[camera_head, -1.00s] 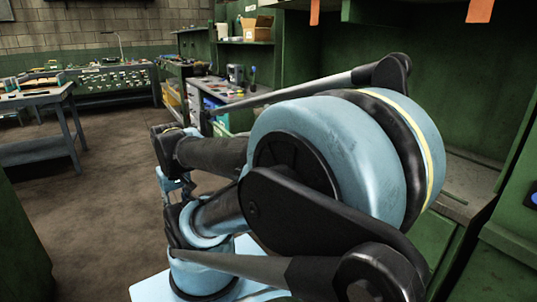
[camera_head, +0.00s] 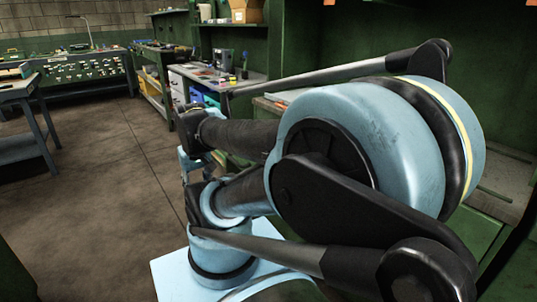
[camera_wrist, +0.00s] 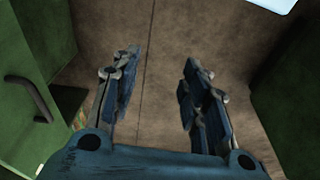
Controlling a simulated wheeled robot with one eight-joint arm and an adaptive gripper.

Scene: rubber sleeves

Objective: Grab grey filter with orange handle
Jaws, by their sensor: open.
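My gripper (camera_wrist: 160,92) is open and empty in the wrist view, its two fingers apart above bare brown floor. In the head view my own arm fills the middle and right, and the gripper end is mostly hidden behind it. I cannot make out a grey filter with an orange handle in either view.
A workbench with drawers and small items (camera_head: 218,80) stands at the back centre. A cardboard box (camera_head: 246,11) sits on a shelf above. A table (camera_head: 22,95) stands at left. Green cabinets (camera_wrist: 35,90) flank the gripper. Brown floor (camera_head: 95,200) is open at left.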

